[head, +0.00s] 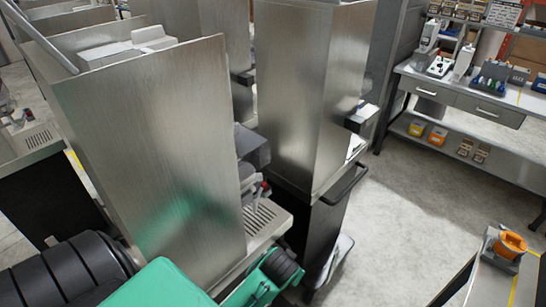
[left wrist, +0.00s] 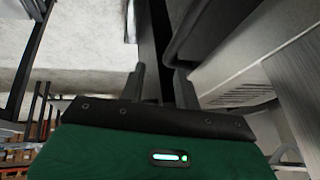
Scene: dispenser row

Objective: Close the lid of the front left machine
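A tall machine with brushed metal side panels (head: 150,130) stands close in front of me at the left of the head view. Its top looks open, and a thin flat panel, apparently its lid (head: 38,36), stands tilted up at the upper left. In the left wrist view my left gripper (left wrist: 160,88) has its two dark fingers apart with nothing visible between them. It is low beside a light slotted tray (left wrist: 243,92) and a dark edge. In the head view my green left arm crosses the bottom, and its fingertips are hidden. My right gripper is not in view.
A second metal machine (head: 310,90) with a dark handle stands close to the right. A workbench (head: 455,95) with tools is at the upper right, and a small table with an orange item (head: 509,245) is at the lower right. Open floor (head: 410,200) lies between.

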